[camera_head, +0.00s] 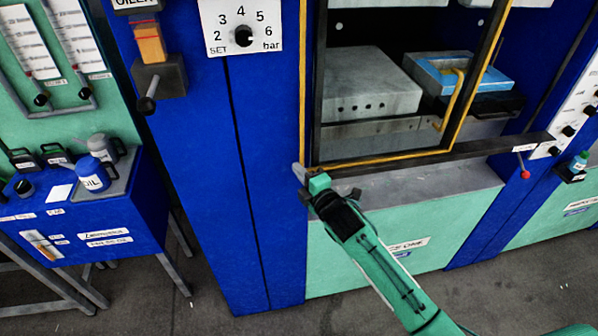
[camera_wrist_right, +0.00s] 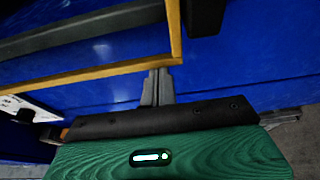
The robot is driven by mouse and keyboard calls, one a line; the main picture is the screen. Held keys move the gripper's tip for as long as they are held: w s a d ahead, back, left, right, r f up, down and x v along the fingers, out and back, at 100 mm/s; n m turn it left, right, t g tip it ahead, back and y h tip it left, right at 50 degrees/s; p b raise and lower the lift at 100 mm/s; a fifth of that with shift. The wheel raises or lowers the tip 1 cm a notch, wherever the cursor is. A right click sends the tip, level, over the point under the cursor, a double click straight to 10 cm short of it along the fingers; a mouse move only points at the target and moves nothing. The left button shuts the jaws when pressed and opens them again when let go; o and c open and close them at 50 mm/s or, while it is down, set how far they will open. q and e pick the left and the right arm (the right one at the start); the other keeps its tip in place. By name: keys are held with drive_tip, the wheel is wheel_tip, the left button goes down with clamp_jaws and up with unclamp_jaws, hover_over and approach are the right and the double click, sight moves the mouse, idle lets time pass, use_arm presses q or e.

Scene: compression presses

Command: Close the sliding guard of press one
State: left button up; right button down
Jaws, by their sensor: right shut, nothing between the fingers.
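The sliding guard of press one is a clear panel in a yellow-edged frame (camera_head: 390,157). It stands across the left and middle of the press opening; a strip at the right lies outside the frame. A yellow handle (camera_head: 452,98) is on its right side. My right gripper (camera_head: 301,176) is shut and empty at the guard's lower left corner. In the right wrist view its fingers (camera_wrist_right: 157,88) are close to the yellow corner (camera_wrist_right: 178,56); I cannot tell whether they touch. My left gripper is not in view.
Behind the guard are a grey block (camera_head: 365,85) and a blue-topped tray (camera_head: 462,72). A dark rail (camera_head: 470,150) runs below. A pressure dial (camera_head: 243,36) and a lever (camera_head: 146,104) are at left. A blue bench (camera_head: 110,225) with oil cans stands farther left.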

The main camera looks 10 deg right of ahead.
sight(444, 145)
drive_tip(key=d, duration=1.2)
drive_tip(key=d+b, duration=0.1)
drive_tip(key=d, duration=0.6)
drive_tip(key=shift+w+d, duration=0.1)
drive_tip(key=shift+w, duration=0.25)
drive_tip(key=d+b, duration=0.2)
drive_tip(key=d, duration=0.6)
drive_tip(key=d+b, duration=0.2)
drive_tip(key=d, duration=0.6)
drive_tip(key=d+b, duration=0.2)
drive_tip(key=d, duration=0.6)
drive_tip(key=shift+w+d+b, duration=0.2)
drive_tip(key=shift+w+b, duration=0.15)
drive_tip(key=shift+w, duration=0.05)
drive_tip(key=shift+d, duration=0.4)
drive_tip(key=shift+r, duration=0.2)
